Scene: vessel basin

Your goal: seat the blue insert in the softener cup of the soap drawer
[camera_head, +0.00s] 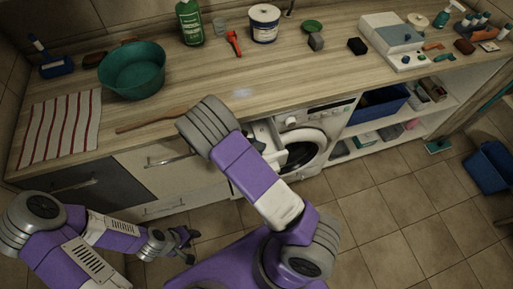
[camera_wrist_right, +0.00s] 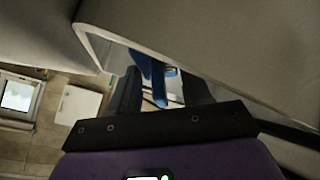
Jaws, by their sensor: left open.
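The soap drawer (camera_head: 268,133) stands pulled out at the upper left of the white washing machine (camera_head: 303,148), partly behind my right arm. In the head view my right gripper is hidden by that arm. In the right wrist view the right gripper (camera_wrist_right: 160,92) has its two dark fingers apart, close under a pale panel. A blue piece (camera_wrist_right: 150,70), seemingly the insert, shows between the fingers; whether both touch it is unclear. The softener cup cannot be made out. My left gripper (camera_head: 187,240) is open and empty above the floor, left of my base.
The wooden counter (camera_head: 200,90) overhangs the machine and carries a teal basin (camera_head: 133,72), a striped towel (camera_head: 60,128), a wooden spoon (camera_head: 150,121) and a green bottle (camera_head: 190,22). Shelves with a dark blue bin (camera_head: 378,106) stand right of the machine.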

